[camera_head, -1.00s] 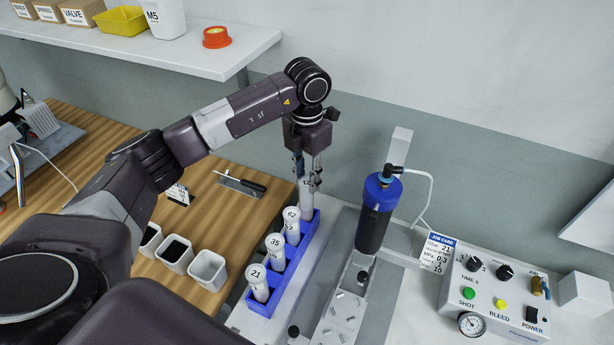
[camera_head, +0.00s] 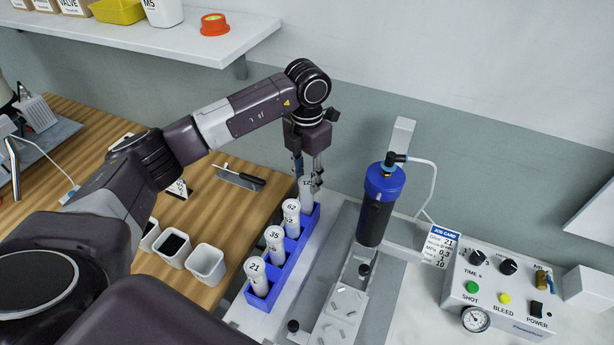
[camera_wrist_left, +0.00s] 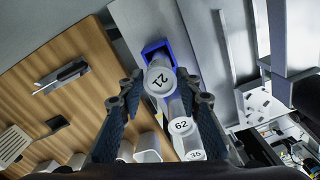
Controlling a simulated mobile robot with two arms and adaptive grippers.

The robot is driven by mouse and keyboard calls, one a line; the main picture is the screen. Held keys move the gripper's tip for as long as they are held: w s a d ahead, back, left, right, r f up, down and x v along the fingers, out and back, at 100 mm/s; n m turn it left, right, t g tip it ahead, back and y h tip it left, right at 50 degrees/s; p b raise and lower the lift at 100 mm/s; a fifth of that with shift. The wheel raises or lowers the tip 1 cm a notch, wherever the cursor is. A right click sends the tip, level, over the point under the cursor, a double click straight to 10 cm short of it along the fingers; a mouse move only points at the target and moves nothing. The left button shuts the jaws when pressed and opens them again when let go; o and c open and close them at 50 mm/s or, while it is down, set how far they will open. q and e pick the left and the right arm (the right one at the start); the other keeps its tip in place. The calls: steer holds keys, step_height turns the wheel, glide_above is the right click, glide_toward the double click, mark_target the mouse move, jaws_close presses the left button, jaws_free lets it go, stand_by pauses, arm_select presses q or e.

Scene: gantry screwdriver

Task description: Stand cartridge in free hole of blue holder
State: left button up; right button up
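The blue holder (camera_head: 283,271) stands on the bench in front of the wall. Cartridges labelled 21 (camera_head: 255,267), 35 (camera_head: 275,237) and 62 (camera_head: 291,208) stand in its nearer holes. Another cartridge (camera_head: 307,196), also labelled 21, is upright at the farthest hole; its lower end is hidden by the holder's wall. My left gripper (camera_head: 308,183) points down around its top. In the left wrist view the fingers stand apart on both sides of this cartridge's cap (camera_wrist_left: 161,79), with a gap visible on the left. My right gripper is not in view.
A black dispenser with a blue cap (camera_head: 382,185) stands on a fixture right of the holder. A control box (camera_head: 497,290) is at the right. White bins (camera_head: 207,264) and a screwdriver tray (camera_head: 239,179) are on the wooden bench at left.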

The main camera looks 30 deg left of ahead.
arm_select(q)
steer(key=o, duration=0.3)
step_height(320, 180, up, 12)
stand_by(0.5)
steer(key=shift+s, duration=0.1)
stand_by(0.6)
